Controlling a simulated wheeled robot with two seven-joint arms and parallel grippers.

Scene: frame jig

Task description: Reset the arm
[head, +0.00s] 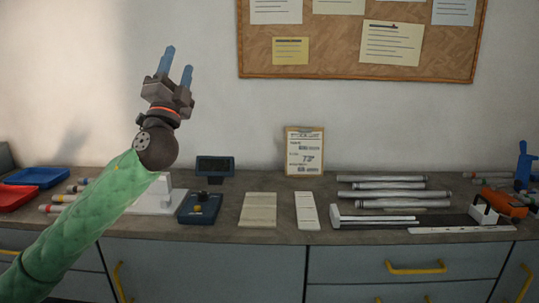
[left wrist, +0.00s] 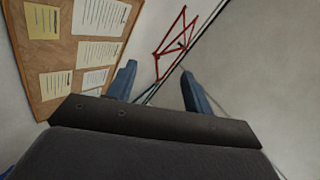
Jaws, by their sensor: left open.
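My left arm, in a green quilted sleeve, comes in from the left in the head view. Its gripper (head: 176,66) is raised well above the counter, in front of the bare wall, with the fingers pointing up. The two blue fingers stand apart with nothing between them. In the left wrist view the open fingers (left wrist: 158,90) show against the wall, with a red wire-like frame (left wrist: 175,42) beyond them. My right gripper is in neither view.
The counter (head: 270,190) holds a blue tray (head: 38,177), a red tray (head: 16,197), a dark control box (head: 200,207), a clipboard (head: 304,151), several grey tubes (head: 390,194) and an orange tool (head: 507,204). A corkboard (head: 340,50) hangs on the wall. The air around the raised gripper is clear.

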